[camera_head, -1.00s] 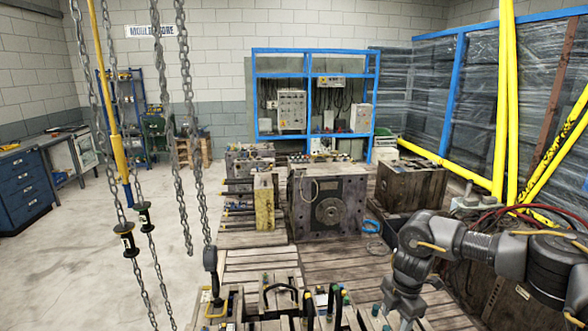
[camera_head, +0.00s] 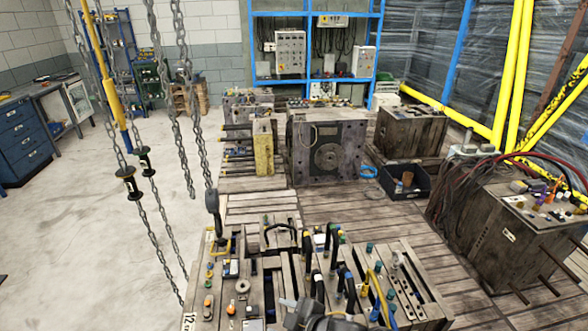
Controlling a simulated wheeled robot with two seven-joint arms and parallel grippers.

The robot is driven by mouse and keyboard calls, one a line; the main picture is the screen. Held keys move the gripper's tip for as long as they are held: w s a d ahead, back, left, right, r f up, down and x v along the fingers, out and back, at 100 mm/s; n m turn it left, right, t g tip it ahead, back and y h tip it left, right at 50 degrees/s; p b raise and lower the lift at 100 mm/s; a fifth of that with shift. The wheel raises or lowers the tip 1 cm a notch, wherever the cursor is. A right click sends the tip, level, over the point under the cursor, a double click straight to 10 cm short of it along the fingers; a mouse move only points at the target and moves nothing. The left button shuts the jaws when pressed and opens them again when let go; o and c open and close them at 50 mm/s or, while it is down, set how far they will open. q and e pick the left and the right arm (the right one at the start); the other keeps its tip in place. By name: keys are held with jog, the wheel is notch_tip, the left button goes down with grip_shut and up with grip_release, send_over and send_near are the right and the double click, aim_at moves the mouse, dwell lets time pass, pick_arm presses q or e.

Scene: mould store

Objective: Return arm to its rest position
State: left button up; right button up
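Only a small dark grey part of my arm shows, low at the bottom edge of the head view, in front of the near wooden-topped mould block (camera_head: 240,285). Neither gripper's fingers can be made out. No held object is in view. My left arm does not show.
Hanging chains with a hook (camera_head: 213,205) come down at the left of the near block. Behind it stand a large mould (camera_head: 327,150), a dark crate (camera_head: 404,183) and a hose-covered mould (camera_head: 500,225). The concrete floor (camera_head: 90,240) at left is clear.

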jog(key=s+d+f+m+g+h, duration=0.2)
jog(key=s+d+f+m+h, duration=0.15)
jog(key=s+d+m, duration=0.6)
jog(key=s+d+f+m+g+h, duration=0.35)
jog(key=s+d, duration=0.65)
jog(key=d, duration=0.8)
notch_tip(320, 180, down, 40)
jog(key=s+h+b, duration=0.2)
jog(key=s+b, duration=0.1)
jog(key=b, duration=1)
jog(key=s+d+f+b, duration=0.2)
jog(key=s+f+b, duration=0.2)
jog(key=s+f, duration=0.3)
jog(key=s+d+f+b, duration=0.2)
jog(key=s+f+b, duration=0.3)
jog(key=f, duration=1.1)
jog(key=s, duration=0.3)
jog(key=shift+f, duration=0.25)
jog(key=shift+d+g, duration=0.1)
jog(key=shift+g, duration=0.15)
